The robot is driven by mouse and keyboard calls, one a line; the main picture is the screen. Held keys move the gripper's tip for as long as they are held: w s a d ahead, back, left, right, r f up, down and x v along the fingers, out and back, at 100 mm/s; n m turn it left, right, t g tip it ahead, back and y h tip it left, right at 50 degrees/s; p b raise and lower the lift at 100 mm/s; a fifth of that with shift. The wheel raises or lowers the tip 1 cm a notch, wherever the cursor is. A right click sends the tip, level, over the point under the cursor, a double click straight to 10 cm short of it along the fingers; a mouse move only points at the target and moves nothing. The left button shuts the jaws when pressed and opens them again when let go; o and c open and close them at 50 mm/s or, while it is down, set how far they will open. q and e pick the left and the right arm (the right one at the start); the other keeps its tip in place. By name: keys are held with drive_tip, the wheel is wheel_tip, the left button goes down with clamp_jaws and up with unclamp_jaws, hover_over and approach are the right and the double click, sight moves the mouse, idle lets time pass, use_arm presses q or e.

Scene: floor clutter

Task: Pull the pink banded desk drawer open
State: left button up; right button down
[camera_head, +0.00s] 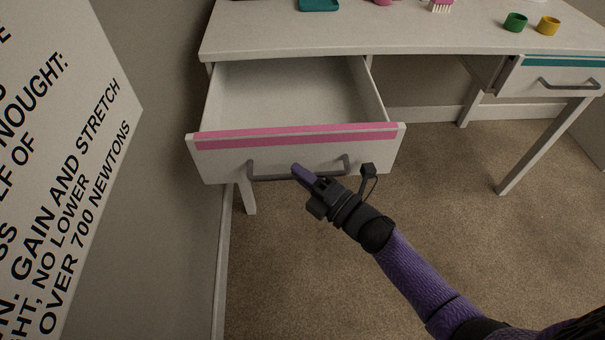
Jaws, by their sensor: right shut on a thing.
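The pink banded drawer (229,158) sits at the left of the white desk (400,38) and stands well open. Its inside is pale and looks empty. A pink strip runs along the top of its front, and a grey bar handle (275,177) is fixed below. My right gripper (301,173) reaches in from the lower right and is shut on the handle, near its middle. The fingertips partly hide the bar there. My left gripper is not in view.
A second drawer with a teal band (565,80) is shut at the right. Small items, including a green cup (515,22) and a yellow cup (549,26), stand on the desktop. A wall with a printed poster (60,160) is close at left. The carpet in front is clear.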

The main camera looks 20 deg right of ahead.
drive_tip(key=c, duration=0.7)
unclamp_jaws()
drive_tip(key=shift+o, duration=0.2)
drive_tip(key=shift+s+d, duration=0.2)
drive_tip(key=shift+s, duration=0.05)
use_arm(q)
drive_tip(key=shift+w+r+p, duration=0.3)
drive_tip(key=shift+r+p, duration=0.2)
drive_tip(key=shift+p, duration=0.1)
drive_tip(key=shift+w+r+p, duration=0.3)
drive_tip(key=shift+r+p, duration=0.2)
drive_tip(key=shift+p, duration=0.05)
use_arm(e)
drive_tip(key=v, duration=0.9)
drive_tip(key=shift+s, duration=0.1)
